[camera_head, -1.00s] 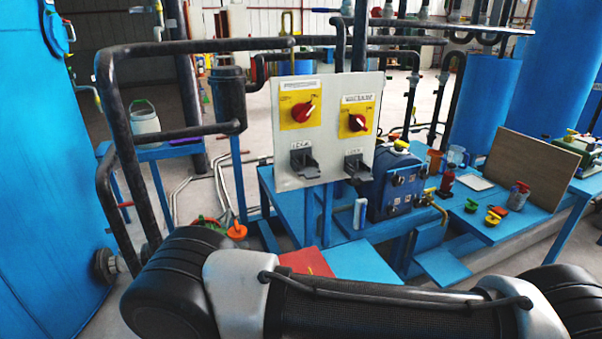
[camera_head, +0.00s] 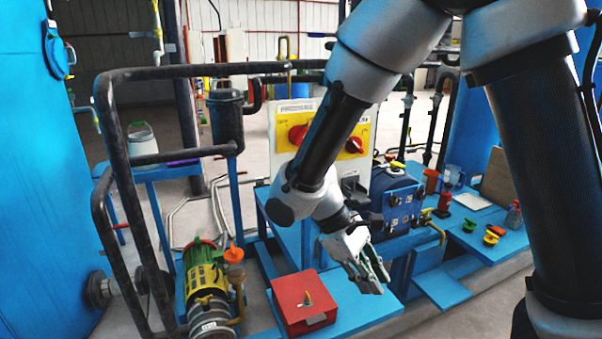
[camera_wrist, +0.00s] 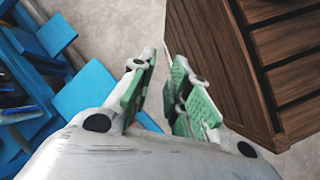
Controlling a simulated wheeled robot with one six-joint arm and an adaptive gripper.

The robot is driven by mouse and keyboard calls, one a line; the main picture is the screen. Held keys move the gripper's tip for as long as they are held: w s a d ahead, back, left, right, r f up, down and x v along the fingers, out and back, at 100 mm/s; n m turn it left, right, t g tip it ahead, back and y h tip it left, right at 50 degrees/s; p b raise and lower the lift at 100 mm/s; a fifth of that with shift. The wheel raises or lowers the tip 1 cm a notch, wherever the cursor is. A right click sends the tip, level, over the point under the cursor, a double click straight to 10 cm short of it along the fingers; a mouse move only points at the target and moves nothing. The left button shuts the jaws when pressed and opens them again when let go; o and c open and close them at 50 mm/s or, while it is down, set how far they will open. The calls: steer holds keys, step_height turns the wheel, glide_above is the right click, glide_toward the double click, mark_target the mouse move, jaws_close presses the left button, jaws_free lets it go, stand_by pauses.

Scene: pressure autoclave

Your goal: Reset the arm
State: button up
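My gripper (camera_head: 368,274) hangs in front of the control panel in the head view, pointing down and to the right, above the blue bench to the right of the red box. In the wrist view its green-padded fingers (camera_wrist: 162,78) stand apart with nothing between them. My arm comes down from the upper right and hides part of the panel (camera_head: 283,120). One red knob on a yellow plate (camera_head: 299,133) shows left of my arm, and another red knob (camera_head: 354,146) shows to its right.
A green and yellow pump (camera_head: 205,283) stands left. A blue unit (camera_head: 396,200) is behind my gripper. Brown wooden slats (camera_wrist: 240,70) fill the wrist view's right side.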

steer(key=s+d+r+m+t+y, duration=0.3)
steer(key=d+r+m, duration=0.2)
steer(key=d+r, duration=0.4)
steer(key=s+d+r+m+t+y, duration=0.3)
steer(key=d+r+m, duration=0.2)
steer(key=d+r, duration=0.5)
steer(key=d, duration=0.3)
steer(key=shift+s+d+r+m+t, duration=0.2)
steer(key=shift+m+t, duration=0.1)
steer(key=shift+t, duration=0.1)
